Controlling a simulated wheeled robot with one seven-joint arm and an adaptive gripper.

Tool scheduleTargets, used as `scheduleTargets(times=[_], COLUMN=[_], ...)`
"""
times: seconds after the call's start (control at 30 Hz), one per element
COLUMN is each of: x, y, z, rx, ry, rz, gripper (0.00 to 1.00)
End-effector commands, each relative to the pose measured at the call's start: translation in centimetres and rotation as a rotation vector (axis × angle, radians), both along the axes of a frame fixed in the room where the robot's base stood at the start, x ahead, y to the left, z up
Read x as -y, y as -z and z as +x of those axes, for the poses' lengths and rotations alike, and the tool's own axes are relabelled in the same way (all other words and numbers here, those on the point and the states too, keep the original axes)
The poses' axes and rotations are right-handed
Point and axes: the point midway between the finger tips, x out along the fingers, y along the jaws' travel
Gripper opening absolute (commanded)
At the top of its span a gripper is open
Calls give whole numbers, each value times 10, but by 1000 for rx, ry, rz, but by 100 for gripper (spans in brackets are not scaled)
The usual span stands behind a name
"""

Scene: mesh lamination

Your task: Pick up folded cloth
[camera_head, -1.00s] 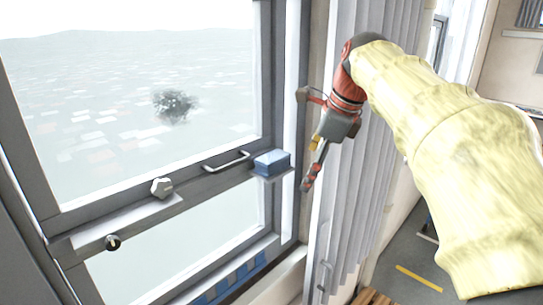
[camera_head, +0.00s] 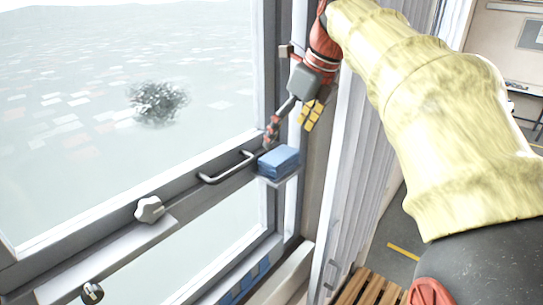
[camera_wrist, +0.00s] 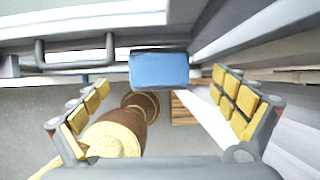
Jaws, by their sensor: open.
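The folded cloth is a blue block-like stack (camera_head: 279,160) on a small ledge at the right end of the window's cross rail. In the wrist view the cloth (camera_wrist: 159,70) lies ahead, between the two fingers' lines and beyond their tips. My gripper (camera_head: 291,126) is just above the cloth in the head view, pointing down, with one finger to its upper left and the yellow-padded finger to its upper right. In the wrist view my gripper (camera_wrist: 161,95) has its fingers wide apart with nothing between them. I cannot tell that either finger touches the cloth.
A bar handle (camera_head: 228,168) stands out from the rail left of the cloth. A white knob (camera_head: 149,209) and a dark round knob (camera_head: 92,293) are farther left. The window glass (camera_head: 100,110) is behind, and a pale pleated curtain (camera_head: 345,170) hangs at the right.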

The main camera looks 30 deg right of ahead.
Motion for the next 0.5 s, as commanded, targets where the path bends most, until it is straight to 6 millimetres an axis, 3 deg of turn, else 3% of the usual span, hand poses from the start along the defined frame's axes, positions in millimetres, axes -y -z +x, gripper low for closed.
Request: scheduleTargets(times=[0.5], x=[-10], y=[58], z=[18], rx=[-3], ry=[-3], rz=[0], gripper=[97])
